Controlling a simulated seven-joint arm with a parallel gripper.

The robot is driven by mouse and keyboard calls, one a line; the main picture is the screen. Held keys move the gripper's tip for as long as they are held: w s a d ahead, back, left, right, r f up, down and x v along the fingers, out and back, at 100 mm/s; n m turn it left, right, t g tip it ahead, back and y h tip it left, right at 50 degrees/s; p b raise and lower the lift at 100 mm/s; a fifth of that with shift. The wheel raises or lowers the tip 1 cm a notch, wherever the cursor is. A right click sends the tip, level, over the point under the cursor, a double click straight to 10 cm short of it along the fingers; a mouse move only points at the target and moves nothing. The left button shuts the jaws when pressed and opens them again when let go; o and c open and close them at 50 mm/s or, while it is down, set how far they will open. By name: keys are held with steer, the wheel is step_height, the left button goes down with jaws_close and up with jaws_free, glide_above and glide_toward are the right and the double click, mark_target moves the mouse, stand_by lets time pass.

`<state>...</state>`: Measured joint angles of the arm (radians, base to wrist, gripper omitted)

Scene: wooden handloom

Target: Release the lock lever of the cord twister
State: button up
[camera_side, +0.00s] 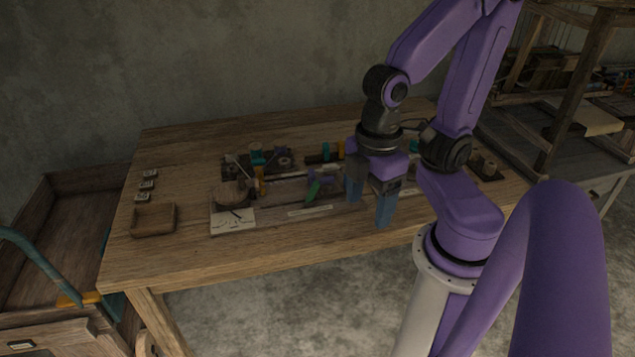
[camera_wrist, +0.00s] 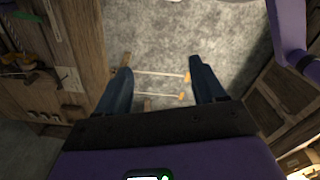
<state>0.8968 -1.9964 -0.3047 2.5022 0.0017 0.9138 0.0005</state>
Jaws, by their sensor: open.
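On the table, a wooden mechanism that appears to be the cord twister shows in the side view, with a dark base (camera_side: 265,162), teal blocks and rods running right toward my gripper.
A square wooden tray (camera_side: 153,219), small marked blocks (camera_side: 148,185) and a white card (camera_side: 232,222) lie on the table's left part. A pale strip (camera_side: 310,211) lies near the front. The table's front left (camera_side: 170,260) is clear. A wooden loom frame (camera_side: 575,80) stands at right.

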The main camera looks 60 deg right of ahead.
steer(key=shift+w+f, duration=0.1)
steer(key=c, duration=1)
steer(key=shift+w+d+f+m, duration=0.1)
steer(key=shift+w+m, duration=0.15)
steer(key=shift+m, duration=0.25)
jaws_close()
steer(key=w+d+f+m+g+y, duration=0.2)
steer(key=w+d+f+m+y, duration=0.2)
steer(key=w+d+m, duration=0.45)
steer(key=w+d+f+m+g+y, duration=0.2)
steer(key=w+d+f+m+y, duration=0.25)
steer(key=m, duration=0.75)
steer(key=s+d+f+m+t, duration=0.1)
steer(key=d+f+m+t, duration=0.2)
steer(key=d+m, duration=0.3)
steer(key=s+d+f+m+t, duration=0.1)
steer(key=d+f+m+t, duration=0.2)
steer(key=d+m+t, duration=0.3)
steer(key=d+f+m+t, duration=0.3)
steer(key=d+m, duration=0.3)
steer(key=d, duration=0.3)
steer(key=shift+s+d+f+t+y, duration=0.25)
steer(key=shift+s+f+t+y, duration=0.2)
steer(key=shift+t, duration=0.35)
